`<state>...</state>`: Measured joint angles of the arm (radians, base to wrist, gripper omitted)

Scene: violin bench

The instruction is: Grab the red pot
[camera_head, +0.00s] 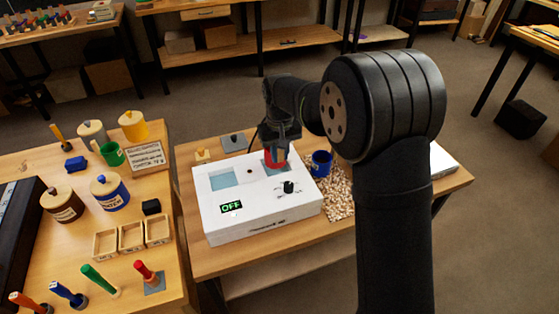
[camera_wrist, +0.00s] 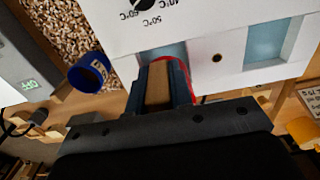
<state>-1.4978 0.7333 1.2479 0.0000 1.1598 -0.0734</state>
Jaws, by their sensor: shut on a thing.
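The red pot (camera_head: 272,161) is at the right-hand blue-grey recess of the white heater box (camera_head: 225,181), largely hidden by my gripper in the head view. My gripper (camera_head: 279,146) reaches down onto it from above. In the wrist view, a curved strip of the red pot's rim (camera_wrist: 187,74) shows beside my fingers (camera_wrist: 159,78), which are shut on the pot. A brown surface shows between the fingers; I cannot tell what it is. Whether the pot's base touches the recess is hidden.
A blue pot (camera_head: 321,163) stands just right of the heater, beside a heap of pale pellets (camera_head: 339,191). The heater has a black knob (camera_head: 288,187) and a display reading OFF (camera_head: 231,206). A green pot (camera_head: 112,154) and several jars stand on the left table.

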